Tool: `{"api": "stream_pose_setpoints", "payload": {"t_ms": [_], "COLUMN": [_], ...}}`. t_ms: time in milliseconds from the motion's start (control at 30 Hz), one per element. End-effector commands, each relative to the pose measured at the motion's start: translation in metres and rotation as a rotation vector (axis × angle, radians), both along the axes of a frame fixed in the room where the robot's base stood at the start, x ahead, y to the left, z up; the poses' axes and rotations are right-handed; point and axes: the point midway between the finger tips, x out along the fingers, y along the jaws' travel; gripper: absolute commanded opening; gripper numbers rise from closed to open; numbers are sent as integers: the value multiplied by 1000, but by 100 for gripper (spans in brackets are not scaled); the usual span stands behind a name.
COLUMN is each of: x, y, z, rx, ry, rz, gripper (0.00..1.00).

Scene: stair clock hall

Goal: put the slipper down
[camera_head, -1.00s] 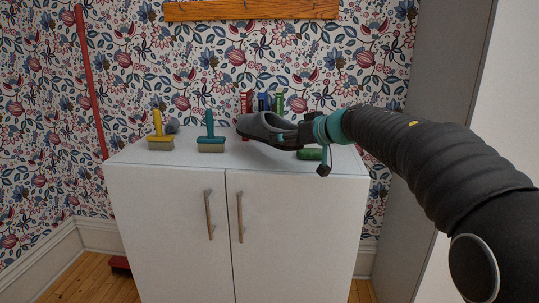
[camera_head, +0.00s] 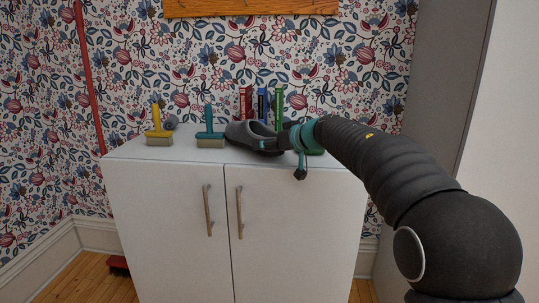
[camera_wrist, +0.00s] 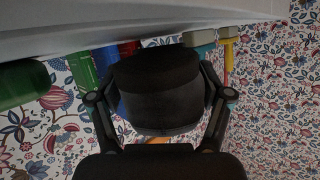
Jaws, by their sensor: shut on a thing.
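The dark grey slipper (camera_head: 250,136) is at the white cabinet's (camera_head: 175,176) top, toe to the left, just right of the teal brush (camera_head: 210,138). My gripper (camera_head: 284,138) comes in from the right and is shut on the slipper. In the wrist view, the slipper (camera_wrist: 155,75) fills the space between the two fingers of my gripper (camera_wrist: 158,98), close to the pale cabinet top (camera_wrist: 120,25). I cannot tell whether its sole touches the surface. Part of the slipper is hidden by my gripper.
A yellow brush (camera_head: 158,137) and a small grey round thing (camera_head: 171,122) stand on the left of the cabinet top. Red (camera_head: 245,102), blue (camera_head: 263,103) and green (camera_head: 279,104) books stand behind the slipper. A green thing (camera_wrist: 22,84) is partly hidden behind my gripper. The front left corner is clear.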

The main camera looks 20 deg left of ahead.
Motion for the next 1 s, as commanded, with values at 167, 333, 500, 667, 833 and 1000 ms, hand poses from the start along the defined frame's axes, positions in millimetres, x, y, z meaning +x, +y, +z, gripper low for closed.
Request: {"api": "stream_pose_setpoints", "payload": {"t_ms": [167,333,500,667,833,1000], "x": [0,0,0,0,0,-2], "y": [0,0,0,0,0,-4], "z": [-17,-15,-17,-17,-17,-13], "rx": [1,1,1,1,1,1], "ry": [-2,-2,0,-1,-1,-2], "rz": [0,0,1,0,0,-1], "gripper": [39,39,90,100,100,100]}}
